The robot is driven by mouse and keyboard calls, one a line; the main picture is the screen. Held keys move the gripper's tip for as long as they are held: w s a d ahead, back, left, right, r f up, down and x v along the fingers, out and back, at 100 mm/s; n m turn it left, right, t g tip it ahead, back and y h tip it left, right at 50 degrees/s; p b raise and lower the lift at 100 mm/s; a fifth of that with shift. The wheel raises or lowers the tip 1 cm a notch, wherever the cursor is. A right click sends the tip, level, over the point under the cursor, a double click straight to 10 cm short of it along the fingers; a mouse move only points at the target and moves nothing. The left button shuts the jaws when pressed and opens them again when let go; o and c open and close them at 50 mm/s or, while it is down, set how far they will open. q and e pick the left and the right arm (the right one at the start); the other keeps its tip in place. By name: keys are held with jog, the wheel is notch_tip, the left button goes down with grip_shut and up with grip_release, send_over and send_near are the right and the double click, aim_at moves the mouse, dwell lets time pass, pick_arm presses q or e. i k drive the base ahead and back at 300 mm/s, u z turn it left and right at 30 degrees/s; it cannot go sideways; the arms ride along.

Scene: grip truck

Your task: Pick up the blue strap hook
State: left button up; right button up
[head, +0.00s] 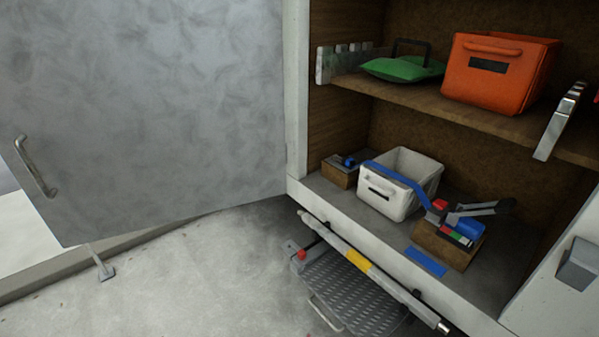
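A blue strap (400,177) runs across the top of a white bin (383,196) on the lower shelf. At its right it reaches a cluster of blue, red and dark grey parts, with a blue piece (468,229), on a brown block (437,246). A short flat blue strip (426,262) lies in front of that block. A small blue and dark item (346,161) sits on another brown block (340,175) left of the bin. Which blue part is the hook is too small to tell. Neither of my grippers shows.
An upper shelf (470,107) holds a green bag (403,68) and an orange bag (498,72). An open grey door (150,110) stands at the left. Below the compartment are a pole (375,270) and a dark ridged platform (350,292). The concrete floor (200,280) is clear.

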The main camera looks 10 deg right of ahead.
aim_at(348, 162)
jog(key=u, duration=0.75)
jog(key=k, duration=1)
jog(key=u, duration=0.25)
jog(key=i, duration=1.15)
jog(key=z, duration=1.5)
jog(key=i, duration=1)
jog(key=z, duration=1.2)
